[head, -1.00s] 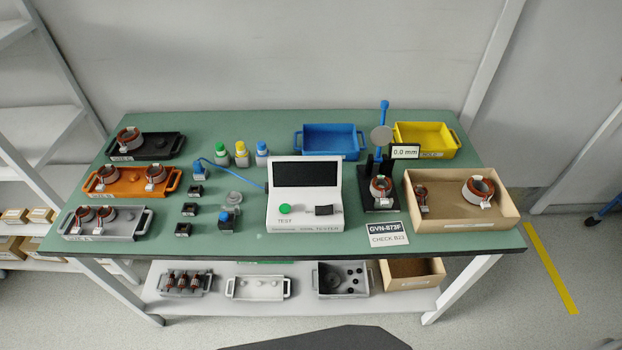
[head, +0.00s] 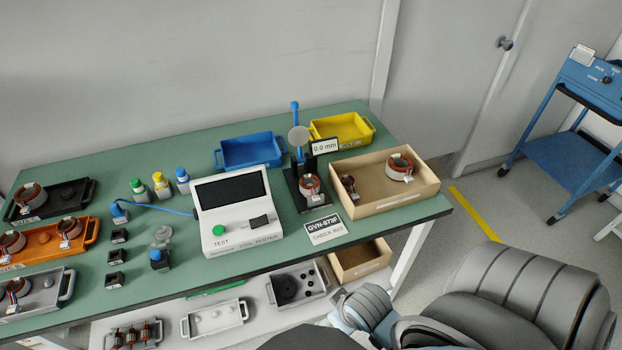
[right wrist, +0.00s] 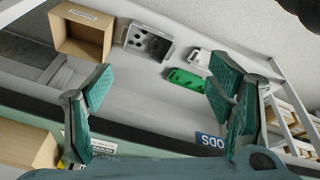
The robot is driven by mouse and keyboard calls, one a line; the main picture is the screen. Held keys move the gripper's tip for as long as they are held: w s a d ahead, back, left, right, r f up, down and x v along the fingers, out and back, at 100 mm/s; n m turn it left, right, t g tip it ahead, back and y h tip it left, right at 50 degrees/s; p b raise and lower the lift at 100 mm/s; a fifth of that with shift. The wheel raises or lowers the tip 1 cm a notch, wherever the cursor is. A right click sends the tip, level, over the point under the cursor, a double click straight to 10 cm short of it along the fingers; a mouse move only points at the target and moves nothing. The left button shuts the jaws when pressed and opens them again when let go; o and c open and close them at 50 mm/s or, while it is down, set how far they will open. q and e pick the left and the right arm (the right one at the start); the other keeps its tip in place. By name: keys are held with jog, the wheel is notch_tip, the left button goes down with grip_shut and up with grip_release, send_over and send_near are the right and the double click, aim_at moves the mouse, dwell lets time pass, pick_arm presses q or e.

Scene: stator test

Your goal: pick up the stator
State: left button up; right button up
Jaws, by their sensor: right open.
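Several copper-wound stators show in the head view. A large stator (head: 400,167) and a smaller one (head: 348,184) lie in the open cardboard box at the table's right end. Another stator (head: 310,186) sits on the black gauge stand (head: 313,204). More stators stand in the black tray (head: 80,190), the orange tray (head: 90,231) and the grey tray (head: 66,284) at left. My right gripper (right wrist: 158,92) is open and empty in the right wrist view, with no stator between its green-padded fingers. My left gripper is not in view.
The cardboard box (head: 384,202) has raised walls. A white tester (head: 240,237), blue bin (head: 250,152) and yellow bin (head: 341,128) stand on the green table. The lower shelf holds trays and a box, also in the right wrist view (right wrist: 82,36). A blue cart (head: 575,150) stands at right.

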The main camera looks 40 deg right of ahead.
aim_at(310, 184)
jog(key=shift+m+t+h, duration=0.3)
jog(key=shift+m+t, duration=0.1)
jog(key=shift+m, duration=0.5)
jog(key=w+d+r, duration=0.2)
jog(key=w, duration=0.4)
jog(key=w+d+r, duration=0.3)
jog(key=w, duration=0.2)
jog(key=w+d+r, duration=0.2)
jog(key=w+r, duration=0.1)
jog(key=w, duration=0.3)
jog(key=shift+w+d, duration=0.3)
jog(key=shift+w, duration=0.05)
jog(key=w+d+r+m, duration=0.3)
jog(key=w+d+r, duration=0.5)
jog(key=w+r, duration=0.15)
jog(key=b+x, duration=0.1)
jog(key=x, duration=0.3)
jog(key=b+x, duration=0.1)
jog(key=x, duration=0.4)
jog(key=b+x, duration=0.2)
jog(key=x, duration=0.3)
jog(key=shift+w+a, duration=0.1)
jog(key=shift+w, duration=0.2)
jog(key=shift+r, duration=0.1)
jog(key=c, duration=1.6)
